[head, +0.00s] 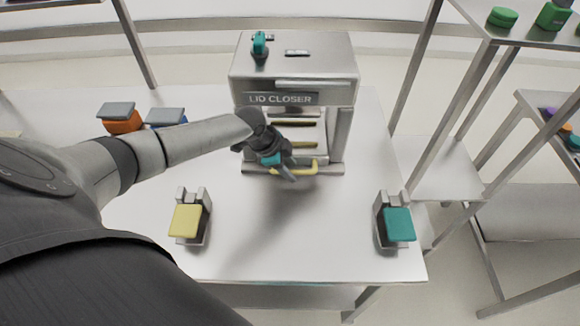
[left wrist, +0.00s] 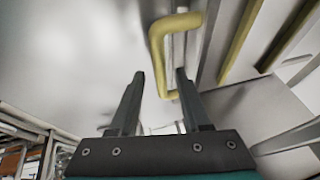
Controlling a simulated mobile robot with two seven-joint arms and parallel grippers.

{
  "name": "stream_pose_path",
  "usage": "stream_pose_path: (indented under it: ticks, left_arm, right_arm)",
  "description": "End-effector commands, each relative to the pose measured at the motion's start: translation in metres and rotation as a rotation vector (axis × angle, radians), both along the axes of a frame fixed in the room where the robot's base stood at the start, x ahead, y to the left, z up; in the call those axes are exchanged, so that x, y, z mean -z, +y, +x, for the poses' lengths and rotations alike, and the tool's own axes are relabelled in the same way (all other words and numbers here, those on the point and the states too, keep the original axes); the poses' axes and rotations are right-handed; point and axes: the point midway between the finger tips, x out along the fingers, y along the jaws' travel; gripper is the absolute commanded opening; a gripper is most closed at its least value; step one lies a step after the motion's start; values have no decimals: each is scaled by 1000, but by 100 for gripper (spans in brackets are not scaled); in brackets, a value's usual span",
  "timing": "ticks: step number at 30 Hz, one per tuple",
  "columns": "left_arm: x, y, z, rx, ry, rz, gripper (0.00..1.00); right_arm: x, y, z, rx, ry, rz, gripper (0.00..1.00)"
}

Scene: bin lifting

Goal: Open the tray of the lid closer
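The lid closer (head: 295,70) is a silver machine at the back middle of the table, with its name on the front. Its tray (head: 308,135) shows in the lower opening, with yellow strips and a yellow handle (head: 305,168) at the front. My left gripper (head: 291,176) is at the left part of this handle. In the left wrist view, the open fingers (left wrist: 157,85) point at the yellow handle (left wrist: 160,50), whose near end reaches between the fingertips. I cannot tell whether they touch it. My right gripper is not in view.
A yellow-topped holder (head: 187,220) and a teal-topped holder (head: 399,224) stand at the table's front left and right. An orange bin (head: 121,124) and a blue bin (head: 166,122) with grey lids sit at the back left. The table (head: 290,245) is clear in front of the machine.

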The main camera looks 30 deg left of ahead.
Motion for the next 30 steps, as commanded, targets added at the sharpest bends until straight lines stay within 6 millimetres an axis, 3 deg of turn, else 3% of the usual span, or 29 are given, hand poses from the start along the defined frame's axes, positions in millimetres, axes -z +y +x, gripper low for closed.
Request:
stream_pose_path:
  ticks: [2, 12, 30]
  left_arm:
    - [0, 0, 0, 0, 0, 0, 37]
    - [0, 0, 0, 0, 0, 0, 0]
    - [0, 0, 0, -1, 0, 0, 0]
  right_arm:
    - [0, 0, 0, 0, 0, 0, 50]
    - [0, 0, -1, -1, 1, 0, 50]
    - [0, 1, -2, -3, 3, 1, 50]
